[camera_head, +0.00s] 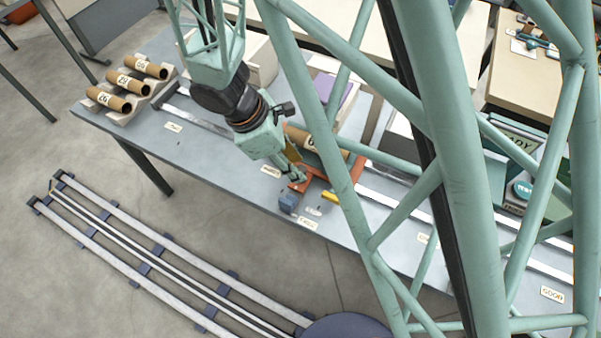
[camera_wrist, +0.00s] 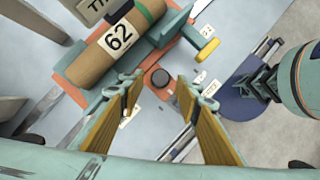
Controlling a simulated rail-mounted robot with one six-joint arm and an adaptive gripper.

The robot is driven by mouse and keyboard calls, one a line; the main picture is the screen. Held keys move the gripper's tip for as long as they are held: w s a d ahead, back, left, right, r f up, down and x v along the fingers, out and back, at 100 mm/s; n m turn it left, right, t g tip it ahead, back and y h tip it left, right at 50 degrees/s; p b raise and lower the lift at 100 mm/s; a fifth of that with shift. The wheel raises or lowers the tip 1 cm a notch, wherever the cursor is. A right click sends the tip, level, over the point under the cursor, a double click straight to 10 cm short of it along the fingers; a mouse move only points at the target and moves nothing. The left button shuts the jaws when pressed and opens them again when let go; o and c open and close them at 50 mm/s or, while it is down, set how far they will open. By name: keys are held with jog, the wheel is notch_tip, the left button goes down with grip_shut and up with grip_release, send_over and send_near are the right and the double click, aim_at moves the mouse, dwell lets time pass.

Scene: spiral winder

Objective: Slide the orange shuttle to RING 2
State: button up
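The orange shuttle (camera_wrist: 73,93) shows in the wrist view, carrying a brown cardboard tube (camera_wrist: 88,66) labelled 62 with a green band. A dark round knob (camera_wrist: 160,78) stands on its orange arm. My gripper (camera_wrist: 160,86) is open, and the knob appears between its two wood-coloured fingers with nothing clamped. In the head view my gripper (camera_head: 297,178) is low at the shuttle (camera_head: 304,186), partly hidden by my frame. Small white tags lie along the rail, such as one tag (camera_head: 270,171); I cannot read which is RING 2.
The metal rail (camera_head: 205,118) runs along the grey-blue table (camera_head: 215,158). Several numbered tubes (camera_head: 130,84) lie in a cradle at the far left. A GOOD tag (camera_head: 552,295) is at right.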

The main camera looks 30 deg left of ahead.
jog(key=shift+b+x, duration=1.3)
jog(key=shift+x, duration=0.65)
grip_shut()
jog(key=shift+d, duration=0.15)
